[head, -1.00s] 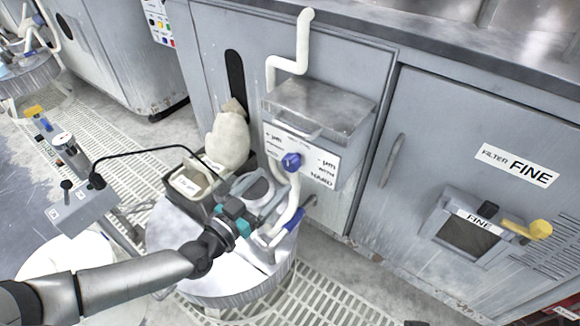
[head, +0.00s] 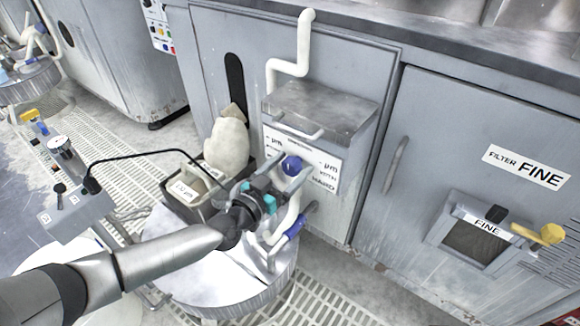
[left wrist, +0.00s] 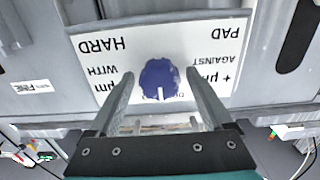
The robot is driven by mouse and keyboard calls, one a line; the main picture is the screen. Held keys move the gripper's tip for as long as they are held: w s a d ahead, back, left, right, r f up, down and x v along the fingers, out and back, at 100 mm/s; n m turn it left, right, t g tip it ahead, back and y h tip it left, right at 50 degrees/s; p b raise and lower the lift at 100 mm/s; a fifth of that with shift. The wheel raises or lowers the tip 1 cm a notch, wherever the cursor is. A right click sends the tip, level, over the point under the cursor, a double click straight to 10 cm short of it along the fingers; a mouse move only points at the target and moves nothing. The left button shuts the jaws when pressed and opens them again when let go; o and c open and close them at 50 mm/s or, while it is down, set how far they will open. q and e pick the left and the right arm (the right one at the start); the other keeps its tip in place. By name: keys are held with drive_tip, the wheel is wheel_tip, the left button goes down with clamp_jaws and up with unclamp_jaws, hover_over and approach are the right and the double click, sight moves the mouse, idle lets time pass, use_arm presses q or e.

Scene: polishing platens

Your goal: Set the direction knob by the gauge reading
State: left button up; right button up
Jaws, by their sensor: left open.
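The blue direction knob (head: 291,166) sits on a white label plate (head: 327,171) on the front of a grey box. In the left wrist view the knob (left wrist: 159,80) has a pale pointer mark at its lower edge. The plate reads "HARD WITH" and "PAD AGAINST", upside down there. My left gripper (head: 288,180) is open, its fingers on either side of the knob in the wrist view; I cannot tell whether they touch it. My right gripper is not in view.
A white pipe with a blue valve handle (head: 296,229) runs close below my gripper. A bin (head: 176,207) with a pale sack (head: 227,143) stands left of the box. A yellow handle (head: 551,233) juts from the "FINE" filter cabinet at right.

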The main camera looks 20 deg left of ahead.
use_arm(q)
drive_tip(key=shift+c, duration=0.4)
clamp_jaws()
